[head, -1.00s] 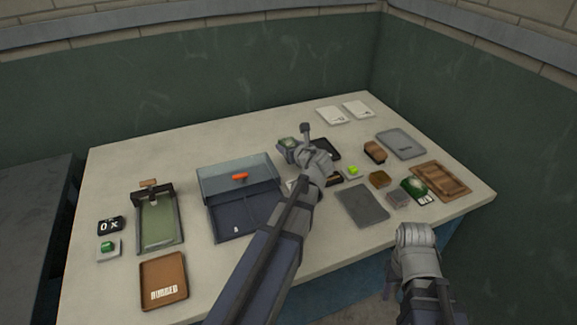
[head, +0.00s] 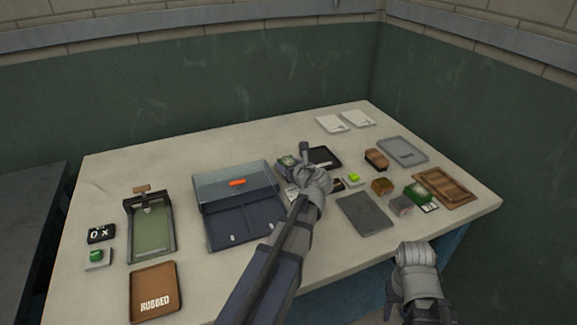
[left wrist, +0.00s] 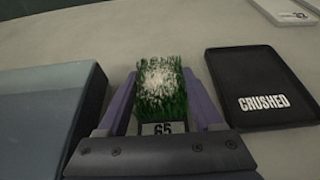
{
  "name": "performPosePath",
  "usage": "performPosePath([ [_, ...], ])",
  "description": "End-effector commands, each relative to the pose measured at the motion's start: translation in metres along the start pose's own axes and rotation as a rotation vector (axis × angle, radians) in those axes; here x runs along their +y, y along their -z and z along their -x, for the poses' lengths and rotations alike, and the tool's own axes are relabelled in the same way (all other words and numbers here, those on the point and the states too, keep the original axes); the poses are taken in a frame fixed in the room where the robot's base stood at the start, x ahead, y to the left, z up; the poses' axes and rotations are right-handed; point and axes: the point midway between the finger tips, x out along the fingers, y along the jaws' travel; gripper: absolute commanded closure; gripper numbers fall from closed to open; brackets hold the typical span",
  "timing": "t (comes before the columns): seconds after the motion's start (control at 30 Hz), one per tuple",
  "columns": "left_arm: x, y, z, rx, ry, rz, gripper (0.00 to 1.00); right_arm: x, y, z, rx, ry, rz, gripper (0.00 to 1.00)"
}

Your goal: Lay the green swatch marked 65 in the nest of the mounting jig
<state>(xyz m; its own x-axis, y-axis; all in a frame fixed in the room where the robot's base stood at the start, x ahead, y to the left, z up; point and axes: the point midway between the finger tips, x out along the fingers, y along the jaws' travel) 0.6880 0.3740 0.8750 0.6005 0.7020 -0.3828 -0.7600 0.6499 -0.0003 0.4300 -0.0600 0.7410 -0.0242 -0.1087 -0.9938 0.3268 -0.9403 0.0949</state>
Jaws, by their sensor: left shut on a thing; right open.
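The green swatch marked 65 (left wrist: 162,88) has dark green tufts with a whitish middle and a 65 label at its near end. My left gripper (left wrist: 165,98) is shut on it, with one purple finger along each side. In the head view the swatch (head: 286,161) shows beside my left gripper (head: 303,165), between the blue-grey case and the black tray. My right gripper (head: 416,262) is open and empty off the table's front edge; its fingertips are hard to see.
A black CRUSHED tray (left wrist: 262,88) lies right of the held swatch. The blue-grey case (head: 240,195) stands left. Another green swatch (head: 416,193) lies by the wooden frame. A grey plate (head: 366,214), small blocks, a RUBBED tray (head: 155,285) and a green-bedded device (head: 152,230) take up other places.

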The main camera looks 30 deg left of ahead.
Motion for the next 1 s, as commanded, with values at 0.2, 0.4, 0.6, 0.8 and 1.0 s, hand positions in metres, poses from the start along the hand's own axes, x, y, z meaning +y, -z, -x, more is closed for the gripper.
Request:
performPosePath([
  [0.2, 0.0, 0.002, -0.001, 0.0, 0.0, 0.0, 0.15, 0.0, 0.0, -0.002, 0.0, 0.0, 0.0, 0.5],
  [0.4, 0.0, 0.002, -0.001, 0.0, 0.0, 0.0, 0.03, 0.0, 0.0, -0.002, 0.0, 0.0, 0.0, 0.5],
  [0.6, 0.0, -0.001, 0.001, 0.0, 0.0, 0.0, 0.03, 0.0, 0.0, 0.001, 0.0, 0.0, 0.0, 0.5],
  [0.8, 0.001, -0.004, 0.03, 0.0, 0.003, -0.001, 0.03, 0.001, -0.001, 0.015, 0.0, 0.0, 0.0, 0.5],
  [1.0, 0.002, -0.004, 0.073, 0.0, 0.003, -0.002, 0.03, 0.003, -0.002, 0.032, 0.0, 0.0, 0.0, 0.5],
])
